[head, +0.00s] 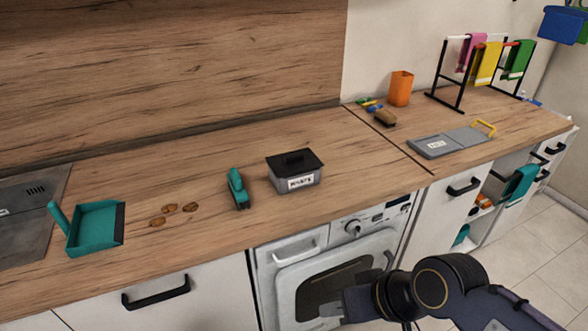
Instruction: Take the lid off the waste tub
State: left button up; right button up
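The waste tub (278,181) is a small grey box with a white label on its front, standing on the wooden counter. Its black lid (311,160) is on top and has a raised black handle in the middle. My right gripper (332,309) is low in the head view, in front of the oven and below the counter edge, well apart from the tub. Its fingertips are dark and small, and I cannot tell whether they are open. My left gripper is not in view.
A teal brush (237,188) lies just left of the tub. Farther left are several brown crumbs (169,208) and a teal dustpan (95,228). An orange cup (401,88), a grey board (451,142) and a towel rack (443,75) stand right. The counter right of the tub is clear.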

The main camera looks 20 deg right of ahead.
aim_at(293, 163)
jog(key=l+u, duration=0.2)
jog(key=u, duration=0.2)
jog(key=l+u, duration=0.15)
jog(key=u, duration=0.25)
jog(key=l+u, duration=0.25)
jog(key=u, duration=0.15)
jog(key=l+u, duration=0.1)
jog(key=l, duration=0.3)
jog(key=k+l+u, duration=0.1)
jog(key=l, duration=0.25)
jog(key=k+l, duration=0.15)
jog(key=l, duration=0.25)
jog(key=k+l+u, duration=0.15)
jog(key=l, duration=0.2)
jog(key=l+u, duration=0.1)
jog(key=l, duration=0.3)
jog(key=k, duration=0.05)
